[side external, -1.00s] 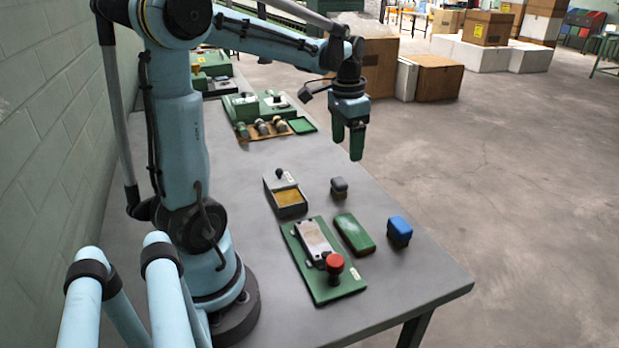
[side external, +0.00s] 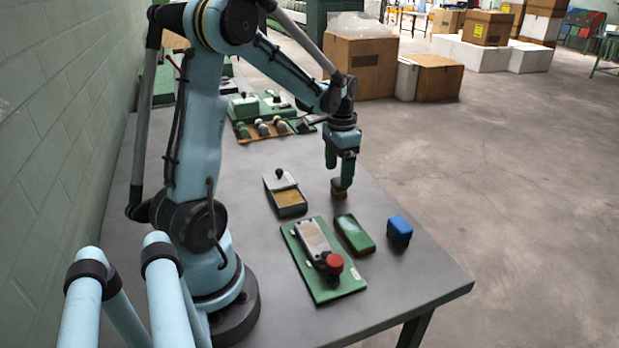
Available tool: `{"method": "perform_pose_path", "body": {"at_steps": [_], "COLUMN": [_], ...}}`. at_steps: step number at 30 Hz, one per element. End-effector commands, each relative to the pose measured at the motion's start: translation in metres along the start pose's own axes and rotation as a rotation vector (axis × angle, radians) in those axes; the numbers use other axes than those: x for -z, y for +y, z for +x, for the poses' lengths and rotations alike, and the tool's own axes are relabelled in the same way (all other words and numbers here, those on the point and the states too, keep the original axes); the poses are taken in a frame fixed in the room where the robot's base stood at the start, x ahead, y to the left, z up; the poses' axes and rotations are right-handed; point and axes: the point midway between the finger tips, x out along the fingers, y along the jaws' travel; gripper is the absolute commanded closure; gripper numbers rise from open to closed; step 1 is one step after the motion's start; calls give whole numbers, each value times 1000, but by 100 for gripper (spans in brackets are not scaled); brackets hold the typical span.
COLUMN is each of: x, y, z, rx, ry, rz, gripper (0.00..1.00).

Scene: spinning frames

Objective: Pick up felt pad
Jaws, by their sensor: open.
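A small dark grey block (side external: 339,194), which may be the felt pad, sits on the grey table right of the open-topped box. My gripper (side external: 339,173) points down over it with its green fingers open. The nearer finger hides much of the block, and I cannot tell whether the finger touches it. A flat green block (side external: 354,234) and a blue block with a dark base (side external: 399,230) lie nearer the camera, clear of my gripper.
A grey box with a tan inside (side external: 287,198) stands left of my gripper. A green board with a red knob (side external: 333,263) lies in front. A brown tray with several round pieces (side external: 263,132) is behind. The table's right edge (side external: 425,245) is bare.

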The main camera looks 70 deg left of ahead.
Motion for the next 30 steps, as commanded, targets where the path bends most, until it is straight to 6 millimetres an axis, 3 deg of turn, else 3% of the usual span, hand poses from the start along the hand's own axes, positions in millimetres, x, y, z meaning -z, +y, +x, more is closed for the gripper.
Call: {"method": "perform_pose_path", "body": {"at_steps": [9, 19, 30], "x": [2, 1, 1], "y": [-4, -4, -4], "z": [39, 43, 43], "rx": [1, 1, 1], "ry": [1, 1, 1], "rz": [-1, -1, -1], "gripper": [23, 25, 82]}}
